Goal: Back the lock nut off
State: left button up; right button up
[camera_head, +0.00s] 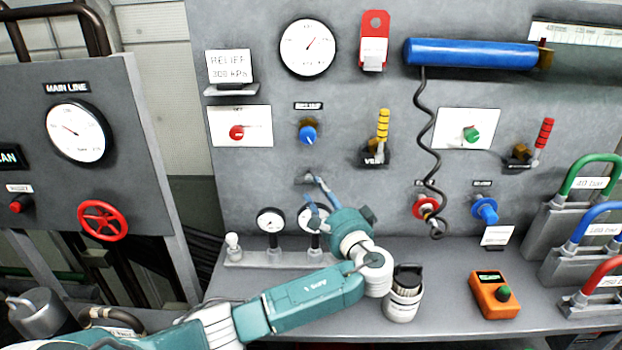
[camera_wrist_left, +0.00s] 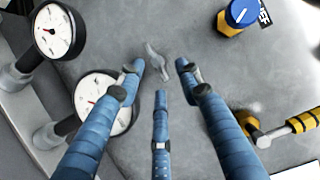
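The relief knob (camera_head: 308,134) is blue and sits on the grey panel with a brass collar (camera_head: 306,123) behind it, which looks like the lock nut. In the left wrist view the blue knob (camera_wrist_left: 240,12) and brass collar (camera_wrist_left: 231,27) are at the top right. My left gripper (camera_head: 320,192) is below the knob, by a small grey fitting (camera_head: 306,177) on the panel. Its three blue fingers (camera_wrist_left: 159,76) are spread open and empty, pointing at that grey fitting (camera_wrist_left: 157,62). The fingers are apart from the knob. My right gripper is out of view.
Small gauges (camera_head: 271,220) stand on a rail close to the left gripper. A yellow-handled valve (camera_head: 382,128) is to the right. A coiled black hose (camera_head: 428,150) hangs further right. A jar (camera_head: 403,294) and an orange box (camera_head: 494,295) stand on the bench.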

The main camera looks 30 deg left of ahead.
aim_at(310, 182)
pick_arm(q)
jog(key=x, duration=0.4)
jog(key=shift+a+f+p, duration=0.15)
jog(key=shift+f+p, duration=0.05)
jog(key=shift+p, duration=0.2)
jog(key=shift+x, duration=1)
jog(key=shift+w+f, duration=0.1)
jog(key=shift+f, duration=0.05)
jog(key=shift+c, duration=1.2)
grip_shut()
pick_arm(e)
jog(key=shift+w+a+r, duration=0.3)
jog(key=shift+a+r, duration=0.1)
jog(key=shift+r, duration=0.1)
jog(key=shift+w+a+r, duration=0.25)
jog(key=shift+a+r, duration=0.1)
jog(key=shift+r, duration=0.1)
